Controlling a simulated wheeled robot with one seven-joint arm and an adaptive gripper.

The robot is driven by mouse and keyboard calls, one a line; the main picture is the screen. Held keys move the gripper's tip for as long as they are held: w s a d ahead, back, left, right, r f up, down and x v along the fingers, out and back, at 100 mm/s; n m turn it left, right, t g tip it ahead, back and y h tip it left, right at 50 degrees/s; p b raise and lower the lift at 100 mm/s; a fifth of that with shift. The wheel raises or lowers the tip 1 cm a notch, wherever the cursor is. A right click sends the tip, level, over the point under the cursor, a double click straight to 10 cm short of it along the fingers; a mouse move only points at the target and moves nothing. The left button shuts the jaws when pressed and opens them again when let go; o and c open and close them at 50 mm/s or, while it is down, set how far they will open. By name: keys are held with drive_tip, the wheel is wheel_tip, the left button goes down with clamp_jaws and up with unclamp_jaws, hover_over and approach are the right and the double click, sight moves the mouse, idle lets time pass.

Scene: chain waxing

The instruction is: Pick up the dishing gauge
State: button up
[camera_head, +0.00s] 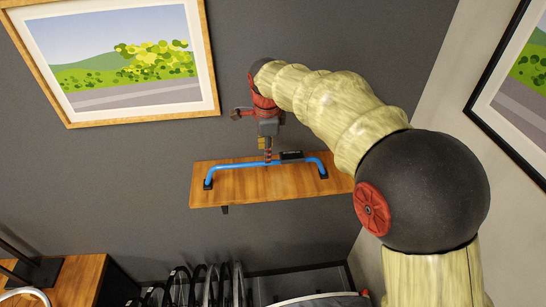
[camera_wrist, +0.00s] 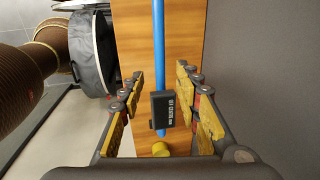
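The dishing gauge (camera_head: 240,166) is a blue bar with bent-down ends and black feet, standing on a wooden wall shelf (camera_head: 250,188). A black display box is on the bar near its middle. In the wrist view, the gauge's blue bar (camera_wrist: 159,45) runs up the picture, with the display box and a yellow knob nearer the camera. My gripper (camera_head: 267,157) is over the middle of the bar, pointing down. In the wrist view, my gripper (camera_wrist: 161,80) is open, its yellow-padded fingers on either side of the gauge. I cannot tell whether they touch it.
A framed picture (camera_head: 125,62) hangs on the wall at upper left, and another (camera_head: 530,90) at right. Below the shelf is a rack with black hoops (camera_head: 205,285). A wooden table (camera_head: 75,280) is at lower left. A dark round drum-like item (camera_wrist: 92,55) shows left of the shelf in the wrist view.

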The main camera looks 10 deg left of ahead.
drive_tip(key=shift+w+a+f+p, duration=0.15)
drive_tip(key=shift+w+f+p, duration=0.1)
drive_tip(key=shift+f, duration=1.05)
drive_tip(key=shift+w+a+f+p, duration=0.2)
drive_tip(key=shift+f+p, duration=0.05)
drive_tip(key=shift+f, duration=1)
drive_tip(key=shift+w+a+f+p, duration=0.15)
drive_tip(key=shift+w+f+p, duration=0.1)
drive_tip(key=shift+f, duration=1.05)
drive_tip(key=shift+c, duration=1.2)
clamp_jaws()
drive_tip(key=shift+r, duration=0.1)
